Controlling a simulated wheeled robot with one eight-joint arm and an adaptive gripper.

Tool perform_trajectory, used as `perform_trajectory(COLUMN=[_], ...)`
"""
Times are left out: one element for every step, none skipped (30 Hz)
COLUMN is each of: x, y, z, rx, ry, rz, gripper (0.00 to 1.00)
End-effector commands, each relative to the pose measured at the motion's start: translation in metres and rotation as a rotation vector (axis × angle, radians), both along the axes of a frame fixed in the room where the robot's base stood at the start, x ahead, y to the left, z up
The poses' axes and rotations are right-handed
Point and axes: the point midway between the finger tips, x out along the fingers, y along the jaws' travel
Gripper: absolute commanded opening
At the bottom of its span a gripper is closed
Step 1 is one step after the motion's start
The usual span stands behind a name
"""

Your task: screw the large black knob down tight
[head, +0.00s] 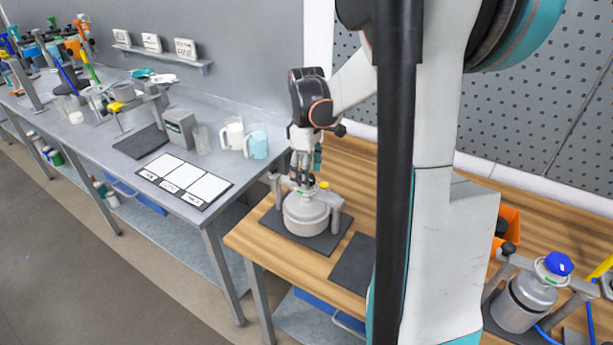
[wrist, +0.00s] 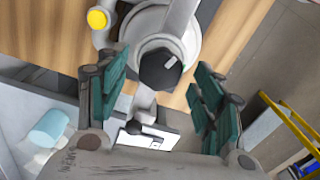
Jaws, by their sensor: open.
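The large black knob (wrist: 160,68) is faceted with a pale mark on top. In the wrist view it sits on the grey frame over the drum (wrist: 204,25), between the two teal-padded fingers of my gripper (wrist: 158,88). The fingers are apart, with a gap to the knob on both sides. In the head view my gripper (head: 305,175) points down over the grey drum (head: 305,218), and its fingers largely hide the knob. I cannot tell how far the fingertips reach down beside it. A small yellow knob (wrist: 97,18) is on the frame's side, also visible in the head view (head: 324,185).
The drum stands on a dark mat (head: 335,243) on the wooden bench. A second drum (head: 525,300) with a blue knob (head: 558,263) stands at the right. Mugs (head: 256,145) and white cards (head: 185,180) lie on the grey bench at the left.

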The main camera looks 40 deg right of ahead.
Motion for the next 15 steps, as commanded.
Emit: perform_trajectory(x=[0.0001,0.0001,0.0001,0.0001,0.0001,0.0001,0.0001,0.0001,0.0001,0.0001,0.0001,0.0001,0.0001,0.0001,0.0001], y=[0.0000,0.0000,0.0000,0.0000,0.0000,0.0000,0.0000,0.0000,0.0000,0.0000,0.0000,0.0000,0.0000,0.0000,0.0000], z=[-0.0044,-0.0059,-0.0075,-0.0082,-0.0087,-0.0091,-0.0091,-0.0091,-0.0090,-0.0089,-0.0088,-0.0088,-0.0088,-0.0088,-0.0087], rx=[0.000,0.000,0.000,0.000,0.000,0.000,0.000,0.000,0.000,0.000,0.000,0.000,0.000,0.000,0.000], ry=[0.000,0.000,0.000,0.000,0.000,0.000,0.000,0.000,0.000,0.000,0.000,0.000,0.000,0.000,0.000], rz=[0.000,0.000,0.000,0.000,0.000,0.000,0.000,0.000,0.000,0.000,0.000,0.000,0.000,0.000,0.000], gripper=[0.61,0.61,0.61,0.61,0.61,0.61,0.61,0.61,0.61,0.61,0.61,0.61,0.57,0.50,0.41])
